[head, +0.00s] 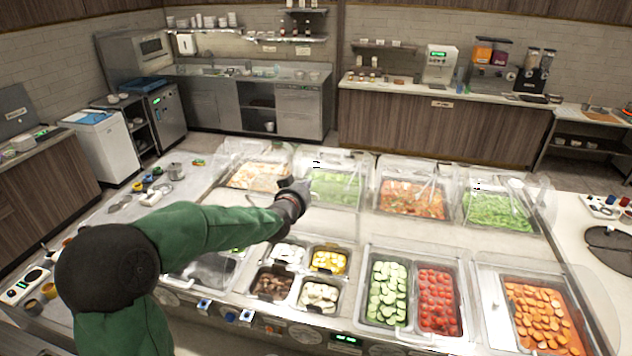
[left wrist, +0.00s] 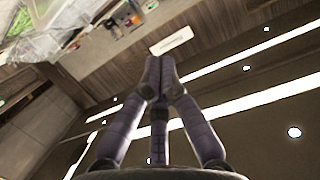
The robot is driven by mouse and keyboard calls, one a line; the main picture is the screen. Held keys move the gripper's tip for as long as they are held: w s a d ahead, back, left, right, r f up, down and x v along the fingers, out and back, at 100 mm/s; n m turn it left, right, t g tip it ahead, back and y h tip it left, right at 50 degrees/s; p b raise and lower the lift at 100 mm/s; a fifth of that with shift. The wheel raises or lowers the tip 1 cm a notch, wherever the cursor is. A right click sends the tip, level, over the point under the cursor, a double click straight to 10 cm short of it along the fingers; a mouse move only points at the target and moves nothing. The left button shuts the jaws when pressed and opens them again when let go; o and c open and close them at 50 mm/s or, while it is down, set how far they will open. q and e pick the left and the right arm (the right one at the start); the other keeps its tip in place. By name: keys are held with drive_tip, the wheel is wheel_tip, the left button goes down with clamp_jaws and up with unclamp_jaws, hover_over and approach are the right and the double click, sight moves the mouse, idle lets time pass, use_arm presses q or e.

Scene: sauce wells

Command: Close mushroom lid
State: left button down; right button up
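The mushroom well is not labelled. A well of pale sliced pieces (head: 319,295), a well of dark brown pieces (head: 272,285) and a well of white pieces (head: 286,252) sit together in a small-well group on the counter's front row; I cannot tell which holds mushrooms. No lid over these wells can be made out clearly. My left gripper (head: 298,186) is above the counter behind this group, near the back-row clear lids. In the left wrist view its fingers (left wrist: 160,78) converge with tips together and nothing visible between them. My right gripper is not in view.
Clear lids stand over the back-row wells, including one over orange-red food (head: 412,198) and one over greens (head: 497,211). Cucumber slices (head: 388,293), tomatoes (head: 438,300) and carrot slices (head: 545,318) fill front wells to the right. A yellow-food well (head: 328,260) is in the small-well group.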

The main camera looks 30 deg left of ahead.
use_arm(q)
drive_tip(key=w+f+p, duration=0.1)
drive_tip(key=w, duration=0.1)
drive_tip(key=w+a+f+p, duration=0.1)
drive_tip(key=w+p, duration=0.1)
drive_tip(key=w, duration=0.1)
drive_tip(key=w+f+p, duration=0.1)
drive_tip(key=w+f, duration=0.1)
drive_tip(key=shift+w+a, duration=0.35)
drive_tip(key=shift+a, duration=0.05)
drive_tip(key=shift+s+f+p, duration=0.35)
drive_tip(key=shift+s+f, duration=0.2)
drive_tip(key=shift+f, duration=0.2)
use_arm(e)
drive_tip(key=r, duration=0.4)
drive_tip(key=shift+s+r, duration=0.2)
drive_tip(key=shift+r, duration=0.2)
